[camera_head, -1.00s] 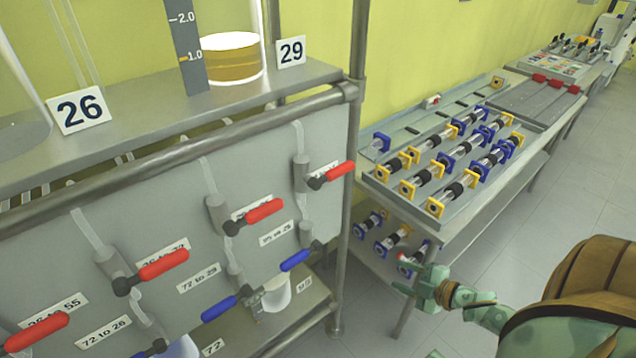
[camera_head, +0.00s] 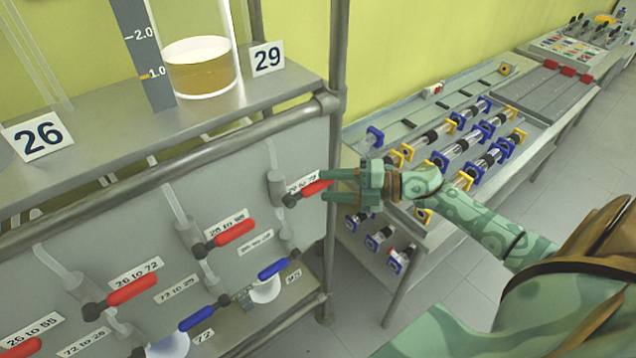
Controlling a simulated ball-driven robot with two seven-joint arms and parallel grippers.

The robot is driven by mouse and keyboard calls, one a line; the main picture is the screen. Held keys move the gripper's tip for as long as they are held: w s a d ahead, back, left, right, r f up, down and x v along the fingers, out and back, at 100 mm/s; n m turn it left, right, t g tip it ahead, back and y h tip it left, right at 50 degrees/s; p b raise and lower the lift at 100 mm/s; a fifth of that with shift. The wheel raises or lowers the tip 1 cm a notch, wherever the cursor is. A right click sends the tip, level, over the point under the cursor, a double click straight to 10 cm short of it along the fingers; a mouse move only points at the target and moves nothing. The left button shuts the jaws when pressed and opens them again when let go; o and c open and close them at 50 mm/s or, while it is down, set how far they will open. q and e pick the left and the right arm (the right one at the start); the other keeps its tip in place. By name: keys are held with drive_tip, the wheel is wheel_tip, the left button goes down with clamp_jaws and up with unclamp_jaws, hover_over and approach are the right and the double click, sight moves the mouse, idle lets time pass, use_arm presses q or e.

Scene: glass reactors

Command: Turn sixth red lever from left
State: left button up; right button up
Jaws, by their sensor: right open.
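Several red levers sit on valves along the grey panel. The rightmost red lever (camera_head: 316,188) points right and slightly up from its dark hub, below the number 29 sign. My right gripper (camera_head: 324,186) is open, with its two green fingers pointing left. The tip of that lever lies at the opening between the fingers; I cannot tell whether they touch it. Other red levers (camera_head: 234,232), (camera_head: 132,289) and (camera_head: 20,346) stand further left and lower in the view. Levers beyond the left edge are out of view. My left gripper is not in view.
Blue levers (camera_head: 274,268) sit below the red ones. A metal post (camera_head: 335,130) stands just behind my right gripper. A glass reactor (camera_head: 197,65) stands on the shelf above. A bench with glass tubes (camera_head: 462,145) lies to the right.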

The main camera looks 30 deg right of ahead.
sight(325, 186)
drive_tip(key=shift+x, duration=1.75)
clamp_jaws()
